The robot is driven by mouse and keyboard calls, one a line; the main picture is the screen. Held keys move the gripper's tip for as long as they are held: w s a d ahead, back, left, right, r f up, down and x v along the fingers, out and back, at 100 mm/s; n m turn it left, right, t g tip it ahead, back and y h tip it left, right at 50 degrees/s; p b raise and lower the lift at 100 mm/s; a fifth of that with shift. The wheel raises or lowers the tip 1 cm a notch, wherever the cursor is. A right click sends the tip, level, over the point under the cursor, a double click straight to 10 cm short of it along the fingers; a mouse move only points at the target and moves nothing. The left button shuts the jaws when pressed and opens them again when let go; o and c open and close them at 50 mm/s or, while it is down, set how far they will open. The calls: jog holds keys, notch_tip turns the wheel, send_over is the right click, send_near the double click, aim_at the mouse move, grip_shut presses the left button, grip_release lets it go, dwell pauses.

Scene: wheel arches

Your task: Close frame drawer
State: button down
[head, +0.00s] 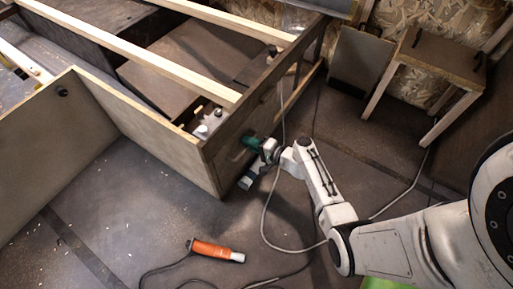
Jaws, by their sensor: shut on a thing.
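The wooden frame drawer (275,90) fills the upper middle of the head view, its long front panel running from lower left to upper right. Its near end panel (150,135) faces me. Pale slats cross over the open top, and white fittings (208,122) show inside near the front. The drawer stands open. My gripper (251,143) is at the outer face of the front panel, near its lower left end. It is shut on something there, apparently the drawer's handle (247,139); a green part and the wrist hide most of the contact.
An orange tool (212,250) with a dark cable lies on the floor in front. A grey cable loops under my arm. A small wooden stool (440,58) stands at the right by a chipboard wall. A grey panel (50,130) stands at the left.

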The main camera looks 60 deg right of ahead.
jog(key=shift+w, duration=0.35)
jog(key=c, duration=1.3)
grip_release()
jog(key=shift+o, duration=0.4)
jog(key=shift+w+r, duration=0.1)
jog(key=shift+s+r, duration=0.15)
jog(key=shift+s, duration=0.2)
jog(key=p+v, duration=0.3)
jog(key=v, duration=0.7)
jog(key=shift+s+f, duration=0.25)
jog(key=shift+f, duration=0.05)
